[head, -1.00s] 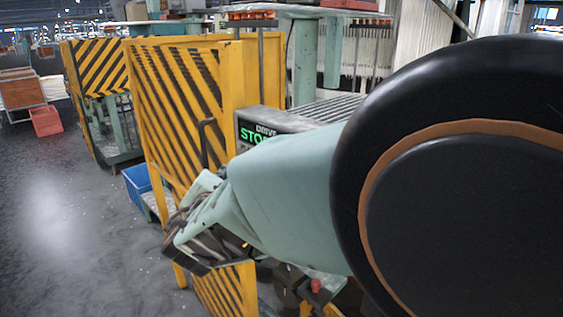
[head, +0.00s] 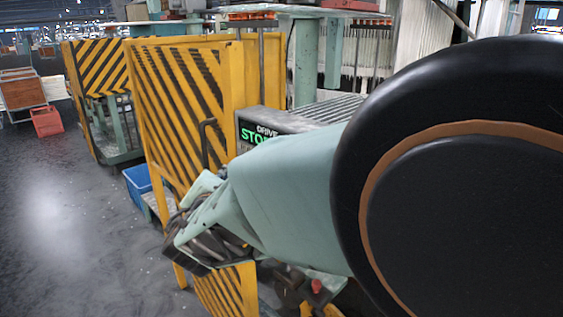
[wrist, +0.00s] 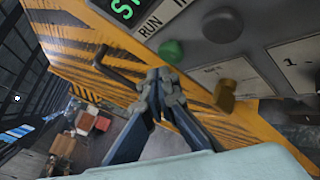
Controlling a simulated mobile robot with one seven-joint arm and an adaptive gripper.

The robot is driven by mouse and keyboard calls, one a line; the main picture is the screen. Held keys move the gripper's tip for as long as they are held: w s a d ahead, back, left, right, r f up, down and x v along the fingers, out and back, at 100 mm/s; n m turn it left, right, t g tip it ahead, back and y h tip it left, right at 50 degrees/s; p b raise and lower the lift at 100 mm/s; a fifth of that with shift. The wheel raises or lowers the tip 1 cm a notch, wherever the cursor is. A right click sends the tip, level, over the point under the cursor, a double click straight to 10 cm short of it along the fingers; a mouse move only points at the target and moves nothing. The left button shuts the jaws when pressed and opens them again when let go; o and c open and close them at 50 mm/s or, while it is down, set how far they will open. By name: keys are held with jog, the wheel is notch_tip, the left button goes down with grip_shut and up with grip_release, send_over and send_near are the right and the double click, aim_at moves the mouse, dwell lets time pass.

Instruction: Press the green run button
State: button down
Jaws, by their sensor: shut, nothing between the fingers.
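The green run button (wrist: 171,51) sticks out of the grey control panel (wrist: 255,50) in the wrist view, near the lettering RUN. My gripper (wrist: 158,78) is shut and empty, its fingertips just below the button in the picture. I cannot tell how much depth lies between them; no contact shows clearly. In the head view, the drive unit's panel (head: 246,131) shows a lit green display (head: 255,136) with DRIVE and part of STOP. My arm hides the button and the rest of that panel there.
A dark round knob (wrist: 222,25) and a brass-coloured knob (wrist: 227,95) sit to the right of the button. A yellow-and-black striped guard (head: 180,100) with a dark handle (head: 204,140) stands beside the unit. A blue bin (head: 137,183) is on its left; open floor lies farther left.

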dwell(0.3)
jog(key=shift+w+d+b, duration=0.25)
jog(key=shift+w+b, duration=0.05)
jog(key=shift+b, duration=0.15)
jog(key=shift+w+d+b, duration=0.4)
jog(key=shift+w+b, duration=0.05)
dwell(0.9)
jog(key=shift+s+a, duration=0.6)
jog(key=shift+s, duration=0.15)
jog(key=shift+a, duration=0.1)
